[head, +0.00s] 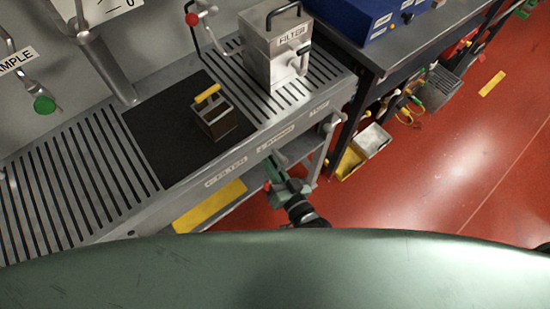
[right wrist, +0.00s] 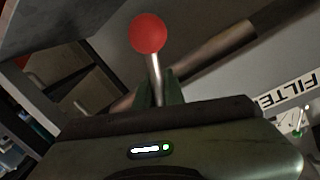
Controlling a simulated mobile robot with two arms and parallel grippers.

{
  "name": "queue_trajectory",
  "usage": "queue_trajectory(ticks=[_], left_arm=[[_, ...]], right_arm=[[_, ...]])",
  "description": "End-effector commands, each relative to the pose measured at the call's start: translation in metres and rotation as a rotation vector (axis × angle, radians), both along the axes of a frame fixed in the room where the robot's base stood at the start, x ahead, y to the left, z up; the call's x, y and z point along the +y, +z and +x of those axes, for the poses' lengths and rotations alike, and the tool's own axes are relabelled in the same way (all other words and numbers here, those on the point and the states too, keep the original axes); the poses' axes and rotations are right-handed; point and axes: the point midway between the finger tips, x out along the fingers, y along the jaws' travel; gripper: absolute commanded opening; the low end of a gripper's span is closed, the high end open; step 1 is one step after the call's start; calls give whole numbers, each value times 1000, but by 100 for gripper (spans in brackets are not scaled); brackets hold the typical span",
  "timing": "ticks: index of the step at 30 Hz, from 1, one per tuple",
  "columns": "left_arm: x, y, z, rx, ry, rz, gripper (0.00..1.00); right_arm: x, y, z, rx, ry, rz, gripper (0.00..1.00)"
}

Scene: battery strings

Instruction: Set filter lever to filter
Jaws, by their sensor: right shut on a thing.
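The lever, a red ball on a thin metal stem, stands upright in the right wrist view (right wrist: 150,38). My right gripper (right wrist: 158,84) is shut on its stem, below the ball. In the head view my right gripper (head: 270,172) is low at the front face of the bench, with a bit of the red ball (head: 267,186) showing beside it. A label reading FILTER (head: 225,170) is on the front rail to its left; a FILTER label also shows at the right wrist view's right side (right wrist: 290,92). The lever's pivot is hidden. My left gripper is out of view.
A black mat (head: 150,145) on the slotted bench holds a dark block with a yellow handle (head: 215,115). A metal box marked FILTER (head: 275,50) stands at the back. A second rail label (head: 275,138) is to the right. Yellow and white bins (head: 373,140) stand to the right.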

Motion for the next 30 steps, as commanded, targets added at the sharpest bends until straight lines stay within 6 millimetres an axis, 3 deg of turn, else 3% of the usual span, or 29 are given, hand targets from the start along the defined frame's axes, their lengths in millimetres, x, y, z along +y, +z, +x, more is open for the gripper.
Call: queue_trajectory(ticks=[8, 11, 12, 30], left_arm=[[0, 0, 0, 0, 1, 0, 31], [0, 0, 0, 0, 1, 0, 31], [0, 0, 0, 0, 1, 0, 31], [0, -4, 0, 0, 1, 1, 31]], right_arm=[[0, 1, 0, 5, 0, 11, 0], [0, 0, 0, 5, 0, 11, 29], [0, 0, 0, 4, 0, 10, 32], [-1, -2, 2, -28, 0, -34, 32]])
